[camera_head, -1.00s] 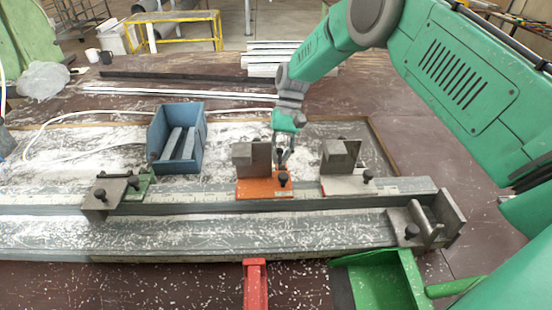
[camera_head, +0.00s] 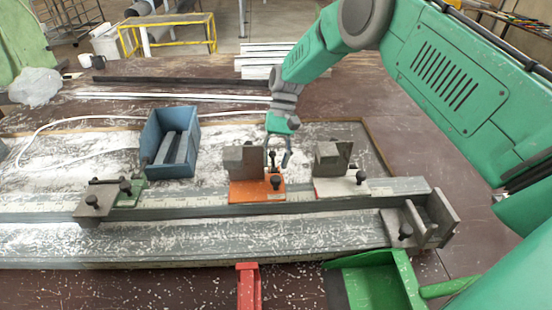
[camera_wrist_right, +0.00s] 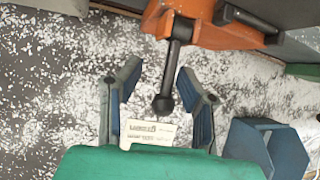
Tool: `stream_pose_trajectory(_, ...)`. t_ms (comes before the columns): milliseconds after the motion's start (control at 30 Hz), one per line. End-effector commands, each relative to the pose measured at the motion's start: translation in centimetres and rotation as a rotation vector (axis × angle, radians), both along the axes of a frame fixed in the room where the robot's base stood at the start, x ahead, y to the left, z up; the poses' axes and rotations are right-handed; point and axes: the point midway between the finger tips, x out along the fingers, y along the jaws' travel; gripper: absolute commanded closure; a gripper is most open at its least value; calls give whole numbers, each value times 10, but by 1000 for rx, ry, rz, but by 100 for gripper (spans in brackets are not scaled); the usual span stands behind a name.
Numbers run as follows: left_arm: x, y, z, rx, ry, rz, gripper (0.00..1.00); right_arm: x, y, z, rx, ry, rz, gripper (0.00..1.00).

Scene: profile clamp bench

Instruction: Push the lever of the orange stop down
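The orange stop (camera_head: 255,191) sits on the rear grey profile rail, with a grey block (camera_head: 240,160) on it and a dark knob at its front. Its black lever (camera_wrist_right: 175,62) shows in the right wrist view, sticking out from the orange body (camera_wrist_right: 206,30) and ending in a round knob. My right gripper (camera_head: 278,161) is behind the stop, pointing down. In the right wrist view the gripper (camera_wrist_right: 158,92) is open, with the lever's knob between its two blue-padded fingers, apart from both. My left gripper is not clearly in view.
A blue bin (camera_head: 172,142) with grey pieces stands left of the gripper. A white-based stop (camera_head: 340,186) is close on the right, a green stop (camera_head: 128,192) further left. A red part (camera_head: 248,287) and green dustpan (camera_head: 375,285) are in front. White chips litter the bench.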

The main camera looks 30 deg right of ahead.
Motion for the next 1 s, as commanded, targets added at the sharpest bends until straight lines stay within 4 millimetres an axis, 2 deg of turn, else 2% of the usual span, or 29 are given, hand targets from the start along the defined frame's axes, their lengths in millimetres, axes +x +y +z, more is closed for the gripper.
stream_pose_trajectory(233,-3,0,1,0,-3,0,60,4,-4,8,3,-3,-1,68)
stream_pose_trajectory(700,-3,1,1,0,-3,0,60,39,-35,85,-1,-2,0,68)
stream_pose_trajectory(833,-3,1,0,-1,-3,0,60,44,-39,97,-1,-1,0,68)
stream_pose_trajectory(1000,-3,0,1,0,-3,0,60,46,-42,102,-1,1,0,68)
